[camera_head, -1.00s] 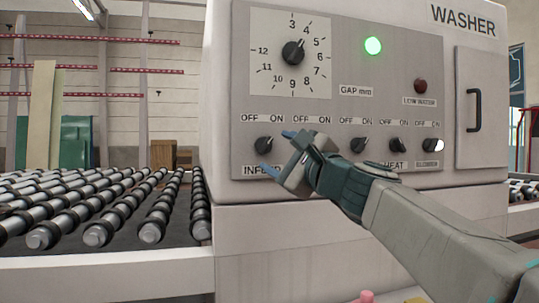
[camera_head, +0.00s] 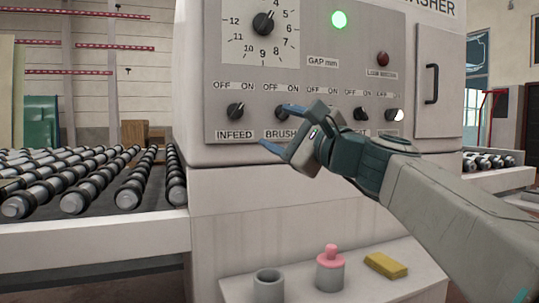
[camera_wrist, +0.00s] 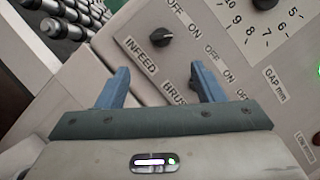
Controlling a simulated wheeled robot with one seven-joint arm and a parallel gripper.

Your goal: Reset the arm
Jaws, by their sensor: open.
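My gripper (camera_head: 278,128) is open and empty in front of the lower row of switches on the washer panel (camera_head: 300,75). In the wrist view, its two blue fingers (camera_wrist: 163,88) stand wide apart with nothing between them. The INFEED switch (camera_head: 235,110) shows just left of the fingers, and in the wrist view it lies beyond them (camera_wrist: 160,38). A finger and the hand cover part of the BRUSH label and its switch. My arm reaches in from the lower right. I cannot tell whether a finger touches the panel.
A roller conveyor (camera_head: 100,175) runs to the left of the washer. Below the panel, a shelf (camera_head: 345,292) holds a grey cup (camera_head: 268,287), a pink-topped container (camera_head: 330,268) and a yellow block (camera_head: 386,265). A green lamp (camera_head: 339,19) is lit.

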